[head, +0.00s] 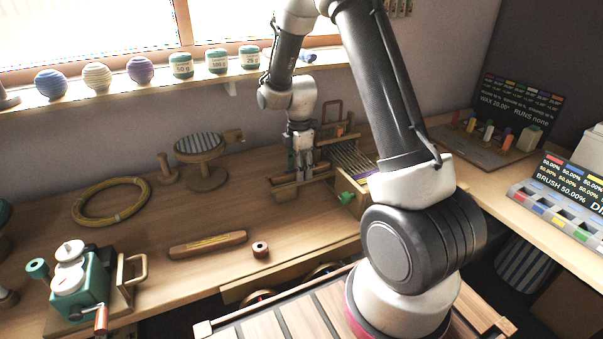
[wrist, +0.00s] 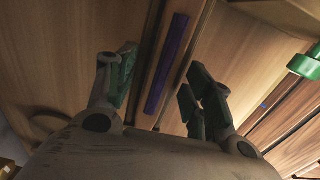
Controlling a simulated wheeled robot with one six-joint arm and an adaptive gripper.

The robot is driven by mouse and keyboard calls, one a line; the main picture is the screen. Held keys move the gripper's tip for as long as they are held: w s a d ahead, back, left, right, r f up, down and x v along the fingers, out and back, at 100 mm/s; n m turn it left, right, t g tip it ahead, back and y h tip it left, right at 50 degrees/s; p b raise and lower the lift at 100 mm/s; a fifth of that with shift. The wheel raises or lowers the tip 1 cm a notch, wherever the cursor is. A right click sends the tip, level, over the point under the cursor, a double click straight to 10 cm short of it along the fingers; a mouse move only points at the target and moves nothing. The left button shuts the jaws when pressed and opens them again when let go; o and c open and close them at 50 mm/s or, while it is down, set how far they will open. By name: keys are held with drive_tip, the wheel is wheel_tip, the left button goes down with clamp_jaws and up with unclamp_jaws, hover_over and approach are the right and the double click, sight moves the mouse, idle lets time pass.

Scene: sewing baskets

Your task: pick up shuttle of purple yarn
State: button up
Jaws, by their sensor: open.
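The shuttle of purple yarn shows in the wrist view as a long wooden body with a purple strip (wrist: 166,62) along its middle. It runs between the two fingers of my gripper (wrist: 155,88), which are open on either side of it, with no clear contact. In the head view my gripper (head: 303,177) points down over the left part of the wooden loom (head: 290,195) at the back of the bench. There the shuttle is mostly hidden by the fingers and too small to make out clearly.
Another wooden shuttle with yellowish yarn (head: 207,243) lies on the open bench, beside a small spool (head: 260,249). A green piece (head: 346,198) sits at the loom's right; a green part (wrist: 304,63) shows in the wrist view. A teal winder (head: 80,285) stands front left.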

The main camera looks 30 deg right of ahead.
drive_tip(key=c, duration=1.1)
